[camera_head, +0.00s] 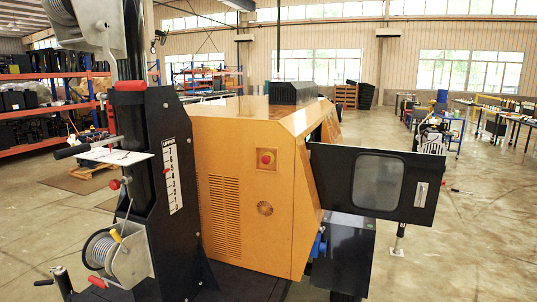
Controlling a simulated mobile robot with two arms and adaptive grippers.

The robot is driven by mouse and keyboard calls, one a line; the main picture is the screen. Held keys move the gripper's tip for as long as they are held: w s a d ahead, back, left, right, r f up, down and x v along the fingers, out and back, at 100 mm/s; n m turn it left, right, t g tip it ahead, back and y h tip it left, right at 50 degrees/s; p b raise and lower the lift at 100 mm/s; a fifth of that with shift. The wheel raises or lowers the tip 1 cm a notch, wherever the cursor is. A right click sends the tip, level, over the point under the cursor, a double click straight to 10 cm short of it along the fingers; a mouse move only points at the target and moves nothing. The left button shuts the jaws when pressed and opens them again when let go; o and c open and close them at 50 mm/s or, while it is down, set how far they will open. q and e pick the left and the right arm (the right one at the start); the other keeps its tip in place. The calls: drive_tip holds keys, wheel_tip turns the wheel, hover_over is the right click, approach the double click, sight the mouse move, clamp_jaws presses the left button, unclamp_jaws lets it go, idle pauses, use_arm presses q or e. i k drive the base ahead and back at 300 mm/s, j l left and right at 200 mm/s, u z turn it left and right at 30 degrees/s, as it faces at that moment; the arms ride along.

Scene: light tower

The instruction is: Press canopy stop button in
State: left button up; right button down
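The canopy stop button (266,159) is a small red round button on a square yellow plate. It sits high on the end face of the orange canopy (247,120), above a round grille. From this distance I cannot tell whether the button is pressed in or out. Neither of my grippers is in view, and nothing is touching the button.
A black mast (172,190) with winches, cranks and red knobs stands in front of the canopy's left side. A black door (373,182) with a window stands open at the right. Open concrete floor (460,250) lies to the right; shelves stand far left.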

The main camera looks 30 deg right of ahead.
sight(266, 159)
drive_tip(key=i+l, duration=0.8)
